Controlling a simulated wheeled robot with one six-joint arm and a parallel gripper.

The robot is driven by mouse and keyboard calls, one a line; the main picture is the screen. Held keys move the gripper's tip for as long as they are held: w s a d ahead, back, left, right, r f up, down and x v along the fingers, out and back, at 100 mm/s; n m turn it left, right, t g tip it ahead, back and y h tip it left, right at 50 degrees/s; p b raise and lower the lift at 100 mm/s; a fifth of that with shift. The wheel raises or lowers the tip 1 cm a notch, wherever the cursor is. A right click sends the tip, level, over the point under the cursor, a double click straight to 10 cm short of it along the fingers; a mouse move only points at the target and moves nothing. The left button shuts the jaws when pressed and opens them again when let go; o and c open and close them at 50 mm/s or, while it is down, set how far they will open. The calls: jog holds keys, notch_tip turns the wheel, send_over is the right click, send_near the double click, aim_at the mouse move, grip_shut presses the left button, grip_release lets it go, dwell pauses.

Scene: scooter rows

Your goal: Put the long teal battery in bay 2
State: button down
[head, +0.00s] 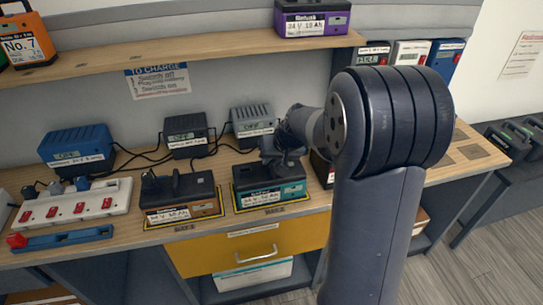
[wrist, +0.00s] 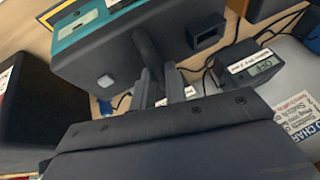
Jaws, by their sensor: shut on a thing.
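The long teal battery (head: 270,190), with a black top and white label, sits at or just over a yellow-outlined bay (head: 238,208) on the wooden bench. I cannot tell whether it touches the bench. My gripper (head: 283,158) is shut on its black top handle; the wrist view shows the fingers (wrist: 160,82) at the handle (wrist: 148,48) and the teal side (wrist: 85,28) beyond. The bay tag (head: 273,210) in front is too small to read surely. A copper-brown battery (head: 180,212) stands in the yellow-outlined bay to the left.
A grey charger (head: 254,126), a black charger (head: 187,136) and a blue charger (head: 77,148) stand behind with cables. A white power strip (head: 72,210) is at left. A shelf (head: 180,50) with a purple battery (head: 312,20) overhangs. My arm hides the bench to the right.

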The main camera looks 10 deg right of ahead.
jog(key=c, duration=1.4)
grip_release()
jog(key=shift+c, duration=0.2)
jog(key=shift+r, duration=0.1)
jog(key=v, duration=1.2)
jog(key=x, duration=1.2)
jog(key=shift+r, duration=1.75)
